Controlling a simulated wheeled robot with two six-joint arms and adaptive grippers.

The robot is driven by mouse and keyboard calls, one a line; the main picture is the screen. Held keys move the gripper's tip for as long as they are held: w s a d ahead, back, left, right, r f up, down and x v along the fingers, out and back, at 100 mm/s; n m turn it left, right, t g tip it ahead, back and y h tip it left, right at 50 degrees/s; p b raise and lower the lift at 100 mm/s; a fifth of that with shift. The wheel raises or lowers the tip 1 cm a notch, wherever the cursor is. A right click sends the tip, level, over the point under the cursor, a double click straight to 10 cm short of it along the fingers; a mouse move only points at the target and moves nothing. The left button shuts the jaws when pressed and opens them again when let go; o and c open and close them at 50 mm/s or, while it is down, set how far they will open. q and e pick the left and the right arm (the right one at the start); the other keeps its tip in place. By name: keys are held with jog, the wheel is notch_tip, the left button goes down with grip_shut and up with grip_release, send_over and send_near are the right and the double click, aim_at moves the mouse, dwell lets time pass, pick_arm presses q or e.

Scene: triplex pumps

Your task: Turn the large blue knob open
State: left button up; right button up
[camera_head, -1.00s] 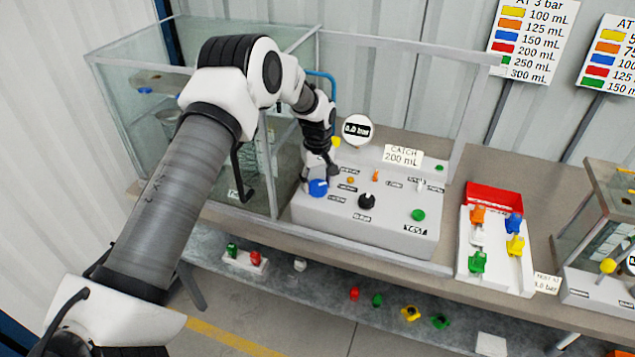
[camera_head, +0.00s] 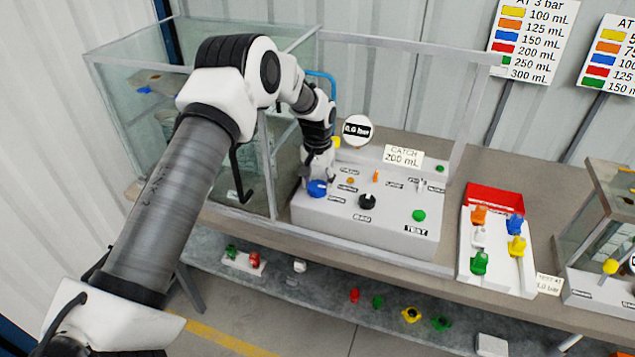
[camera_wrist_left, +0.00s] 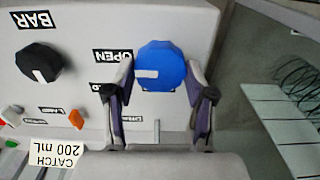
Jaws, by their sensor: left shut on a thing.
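The large blue knob (camera_head: 317,188) is at the left end of the grey control panel (camera_head: 400,236). In the left wrist view the blue knob (camera_wrist_left: 162,66) has a white pointer line directed left, below the upside-down OPEN label (camera_wrist_left: 114,56). My left gripper (camera_wrist_left: 160,78) has one finger on each side of the knob and is shut on it. In the head view my left gripper (camera_head: 316,176) comes down on the knob from above and partly hides it. The round gauge (camera_head: 358,130) reads about 0.6 bar. My right gripper is not in view.
A black knob (camera_head: 366,202) marked BAR and a green knob (camera_head: 419,215) sit right of the blue knob. A glass tank (camera_head: 240,190) stands close on the left. A tray (camera_head: 468,262) with coloured nozzles is on the bench at right.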

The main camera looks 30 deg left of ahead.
aim_at(318, 185)
pick_arm(q)
jog(key=shift+s+f, duration=0.1)
dwell(0.3)
jog(key=o, duration=1.2)
jog(key=shift+c, duration=0.2)
notch_tip(318, 185, up, 12)
